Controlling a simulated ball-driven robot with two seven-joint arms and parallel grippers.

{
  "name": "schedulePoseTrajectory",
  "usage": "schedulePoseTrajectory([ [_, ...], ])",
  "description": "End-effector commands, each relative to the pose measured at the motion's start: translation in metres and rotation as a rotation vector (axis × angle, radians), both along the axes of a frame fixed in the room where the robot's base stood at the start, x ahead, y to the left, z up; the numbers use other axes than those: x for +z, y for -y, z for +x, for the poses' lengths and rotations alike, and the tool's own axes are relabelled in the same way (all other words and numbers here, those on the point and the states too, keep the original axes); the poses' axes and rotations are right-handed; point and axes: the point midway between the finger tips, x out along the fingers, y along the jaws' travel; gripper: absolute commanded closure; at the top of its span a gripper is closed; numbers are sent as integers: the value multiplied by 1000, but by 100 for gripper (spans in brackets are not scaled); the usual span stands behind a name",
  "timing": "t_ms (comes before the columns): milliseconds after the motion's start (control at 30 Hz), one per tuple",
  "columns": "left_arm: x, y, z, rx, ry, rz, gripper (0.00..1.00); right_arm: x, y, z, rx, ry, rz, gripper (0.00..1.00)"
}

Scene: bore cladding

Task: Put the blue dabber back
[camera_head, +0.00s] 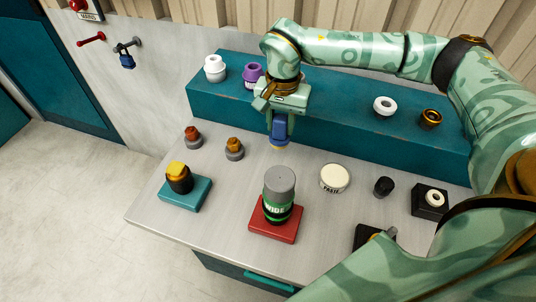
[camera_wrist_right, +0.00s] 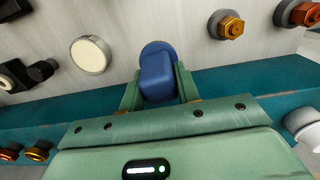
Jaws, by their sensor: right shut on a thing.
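My right gripper (camera_head: 280,117) is shut on the blue dabber (camera_head: 280,129). The dabber points down below the jaws, with a yellowish lower end, near the front face of the teal shelf. I cannot tell whether it touches the bench. In the right wrist view the dabber (camera_wrist_right: 157,75) sits between the two fingers of the right gripper (camera_wrist_right: 158,88). A green bottle (camera_head: 280,207) marked "WIDE", with a grey top, stands upright on a red block (camera_head: 262,229), in front of the gripper. My left gripper is not in view.
A teal shelf (camera_head: 335,108) runs along the back, bearing white, purple and gold pieces. The bench holds a paste tin (camera_head: 335,178), a black piece (camera_head: 384,187), orange-topped (camera_head: 234,148) and red-topped (camera_head: 193,136) pieces, and a teal block (camera_head: 188,199). Bare bench (camera_head: 225,195) lies left of the bottle.

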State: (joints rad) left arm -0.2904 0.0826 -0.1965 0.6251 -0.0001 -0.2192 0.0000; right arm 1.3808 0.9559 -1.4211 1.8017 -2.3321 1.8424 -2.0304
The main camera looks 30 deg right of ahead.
Motion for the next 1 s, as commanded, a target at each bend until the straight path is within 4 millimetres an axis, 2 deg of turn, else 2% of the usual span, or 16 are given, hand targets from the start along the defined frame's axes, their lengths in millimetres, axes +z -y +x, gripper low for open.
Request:
schedulePoseTrajectory([
  [167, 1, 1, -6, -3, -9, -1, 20, 7, 2, -10, -11, 15, -3, 100],
  [267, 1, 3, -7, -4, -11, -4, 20, 6, 2, -8, -11, 12, -3, 100],
  [467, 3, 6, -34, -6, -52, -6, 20, 1, 1, 1, -9, 1, -3, 100],
  [567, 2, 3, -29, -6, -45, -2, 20, 0, 1, 2, -9, 0, -3, 100],
  [667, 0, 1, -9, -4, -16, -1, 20, -3, 1, 2, -9, -2, -4, 100],
  [767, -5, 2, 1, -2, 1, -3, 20, -16, 1, 1, -9, -6, -3, 100],
  [900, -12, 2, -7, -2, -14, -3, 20, -44, 1, 0, -9, -7, -4, 100],
  [1000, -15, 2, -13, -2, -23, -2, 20, -56, 1, 0, -9, -5, -3, 100],
])
